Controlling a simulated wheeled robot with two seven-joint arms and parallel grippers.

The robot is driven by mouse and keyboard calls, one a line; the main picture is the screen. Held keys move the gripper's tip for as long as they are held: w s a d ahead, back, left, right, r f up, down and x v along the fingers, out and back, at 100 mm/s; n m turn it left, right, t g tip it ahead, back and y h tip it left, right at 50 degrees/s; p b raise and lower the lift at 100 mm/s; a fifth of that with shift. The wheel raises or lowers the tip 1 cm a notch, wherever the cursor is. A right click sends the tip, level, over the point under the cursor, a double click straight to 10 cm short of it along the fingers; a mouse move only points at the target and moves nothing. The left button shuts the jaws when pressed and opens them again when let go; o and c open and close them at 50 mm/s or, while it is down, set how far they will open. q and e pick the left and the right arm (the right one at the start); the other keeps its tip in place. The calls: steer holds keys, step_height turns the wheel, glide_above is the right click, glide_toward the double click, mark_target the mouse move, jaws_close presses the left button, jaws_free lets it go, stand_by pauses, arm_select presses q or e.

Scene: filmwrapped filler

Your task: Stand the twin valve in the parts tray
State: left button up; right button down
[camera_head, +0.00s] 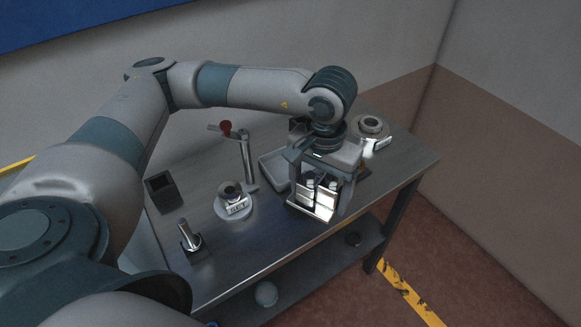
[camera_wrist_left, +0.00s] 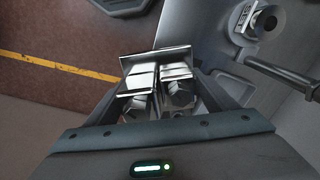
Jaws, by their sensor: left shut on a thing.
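The twin valve (camera_head: 322,198) is a shiny metal piece with two short cylinders side by side on a flat plate. My left gripper (camera_head: 320,193) is shut on it and holds it over the right half of the metal table. In the left wrist view the twin valve (camera_wrist_left: 158,80) sits between the fingers of my left gripper (camera_wrist_left: 160,100). A shallow grey tray (camera_head: 270,168), which looks like the parts tray, lies just left of the gripper and is partly hidden by it. My right gripper is not in view.
A lever post with a red knob (camera_head: 245,155) stands left of the tray. Also on the table (camera_head: 225,265) are a round-based fitting (camera_head: 235,200), an upright pin on a black block (camera_head: 190,238), a dark box (camera_head: 160,188) and a ringed part (camera_head: 371,128). The front right tabletop is clear.

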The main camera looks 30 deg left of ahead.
arm_select(q)
steer(key=shift+w+r+n, duration=0.15)
steer(key=shift+w+n, duration=0.15)
steer(key=shift+w, duration=0.15)
steer(key=w+a+n, duration=0.1)
steer(key=w+n, duration=0.2)
steer(key=w+a+r+n, duration=0.1)
steer(key=w+n, duration=0.2)
steer(key=n, duration=0.1)
steer(key=w+a+r+n, duration=0.1)
steer(key=w+n, duration=0.2)
steer(key=w, duration=0.1)
steer(key=shift+r+n, duration=0.2)
steer(key=shift+n, duration=0.1)
steer(key=shift+w+a+r+n, duration=0.1)
steer(key=shift+w+a+n, duration=0.4)
steer(key=shift+n, duration=0.3)
steer(key=shift+a+f, duration=0.25)
steer(key=shift+a, duration=0.1)
steer(key=a+f+p, duration=0.1)
steer(key=a+f, duration=0.1)
steer(key=a, duration=0.1)
steer(key=a+f+p, duration=0.2)
steer(key=a, duration=0.2)
steer(key=a+f+p, duration=0.2)
steer(key=a, duration=0.1)
steer(key=shift+w+a+f, duration=0.25)
steer(key=shift+w+a, duration=0.05)
steer(key=shift+a, duration=0.1)
